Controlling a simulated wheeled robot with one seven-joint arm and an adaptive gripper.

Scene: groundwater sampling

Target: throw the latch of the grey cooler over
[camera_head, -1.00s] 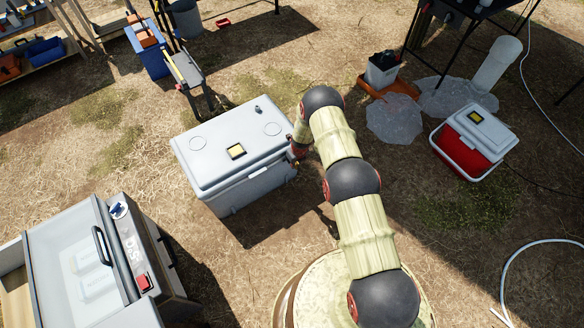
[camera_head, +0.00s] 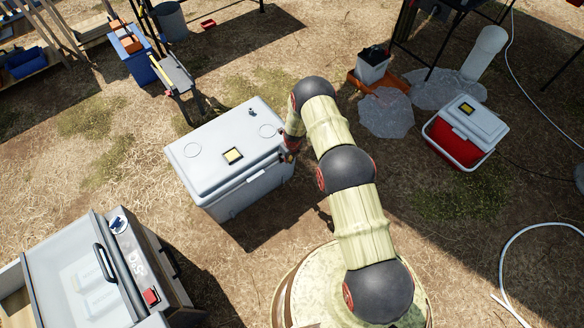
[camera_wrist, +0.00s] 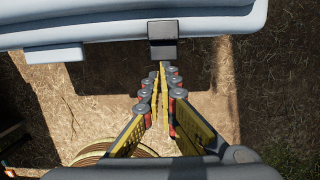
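The grey cooler (camera_head: 205,150) stands on the dry ground with its lid closed, left of my arm in the head view. In the wrist view its pale lid edge (camera_wrist: 90,28) runs across the top. The dark latch (camera_wrist: 163,38) sits at that edge, with its block over the rim. My gripper (camera_wrist: 160,68) points at the latch from below in the picture. Its yellow-padded fingers meet at the tips or nearly so, with nothing seen between them. The tips are close under the latch; contact cannot be told. In the head view my gripper (camera_head: 289,152) is small beside the cooler's right end.
A red and white cooler (camera_head: 467,132) stands at the right. A large grey case (camera_head: 75,265) stands at the lower left. A black-topped box (camera_head: 373,66) and a tool stand (camera_head: 177,72) are farther back. Open ground lies around the grey cooler.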

